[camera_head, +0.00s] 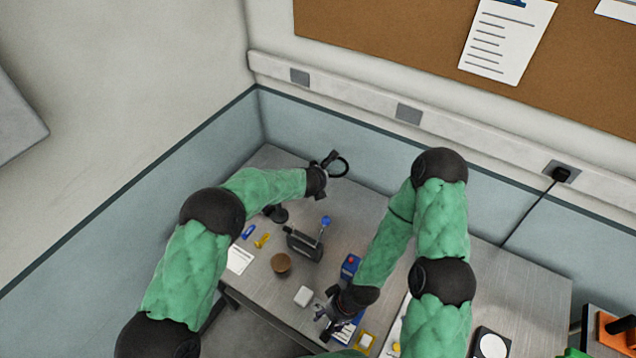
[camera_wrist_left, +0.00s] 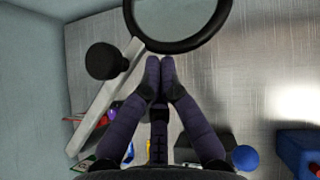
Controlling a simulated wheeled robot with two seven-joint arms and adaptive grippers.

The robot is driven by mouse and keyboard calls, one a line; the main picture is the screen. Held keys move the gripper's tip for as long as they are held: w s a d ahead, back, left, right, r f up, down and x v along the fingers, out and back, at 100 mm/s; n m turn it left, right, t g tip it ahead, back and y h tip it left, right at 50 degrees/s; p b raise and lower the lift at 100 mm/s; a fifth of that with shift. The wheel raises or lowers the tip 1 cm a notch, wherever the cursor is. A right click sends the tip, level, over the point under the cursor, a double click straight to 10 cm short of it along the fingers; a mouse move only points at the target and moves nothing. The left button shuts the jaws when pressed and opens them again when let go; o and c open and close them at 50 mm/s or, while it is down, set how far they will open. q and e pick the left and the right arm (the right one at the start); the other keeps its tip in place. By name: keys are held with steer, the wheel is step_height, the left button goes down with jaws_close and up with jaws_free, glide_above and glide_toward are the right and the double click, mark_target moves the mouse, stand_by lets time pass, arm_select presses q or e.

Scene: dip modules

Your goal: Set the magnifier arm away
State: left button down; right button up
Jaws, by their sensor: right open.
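The magnifier arm ends in a black ring (camera_head: 338,167) near the back corner of the bench in the head view. In the left wrist view the ring (camera_wrist_left: 185,47) is at the top, with a pale grey arm bar (camera_wrist_left: 108,95) and a round black knob (camera_wrist_left: 105,62) beside it. My left gripper (camera_wrist_left: 160,64) has its fingertips together right beside the ring's rim; I see nothing between them, and whether they touch the rim is unclear. It is also at the ring in the head view (camera_head: 326,168). My right gripper (camera_head: 326,313) is open over the bench front.
A dark holder (camera_head: 304,244) with a blue-topped tool, a brown round pot (camera_head: 281,263) and a white block (camera_head: 303,296) stand mid-bench. A blue-and-red item (camera_head: 350,266) is by my right forearm. Blue-grey wall panels (camera_head: 335,143) bound the bench behind.

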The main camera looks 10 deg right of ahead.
arm_select(q)
steer(key=shift+w+d+n+t+y+p, duration=0.1)
steer(key=shift+w+n+t+y+p, duration=0.1)
steer(key=shift+w+n+y, duration=0.6)
steer(key=shift+w+d+n+t+y+p, duration=0.15)
steer(key=shift+w+n, duration=0.35)
steer(key=shift+w, duration=0.55)
arm_select(e)
steer(key=shift+r, duration=0.25)
arm_select(q)
steer(key=shift+w+a, duration=0.15)
steer(key=shift+w, duration=0.15)
steer(key=shift+r, duration=0.2)
